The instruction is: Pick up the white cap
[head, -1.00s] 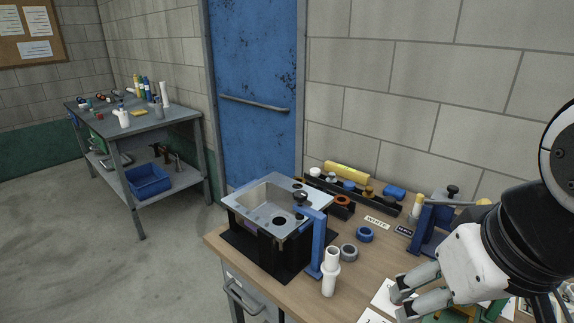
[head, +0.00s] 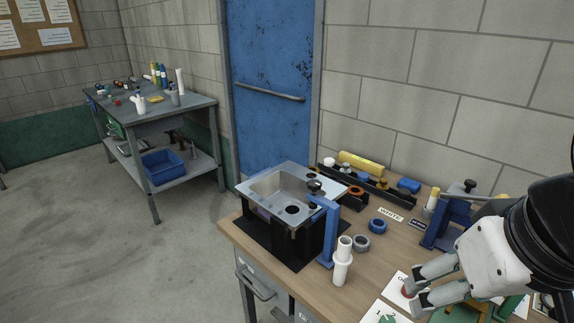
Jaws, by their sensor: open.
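A small white cap (head: 329,162) sits at the far left end of the black rack (head: 352,181) along the wall side of the bench; it is small in view and its shape is hard to make out. My gripper (head: 413,294) is at the lower right, over the printed cards near the bench's front.
A sink (head: 288,187) on a black stand fills the bench's left part, with a blue bracket (head: 329,235) at its side. A white pipe fitting (head: 342,262) stands upright in front. Blue and grey rings (head: 377,226) lie near the WHITE label (head: 390,214). A blue vise-like fixture (head: 446,222) stands right.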

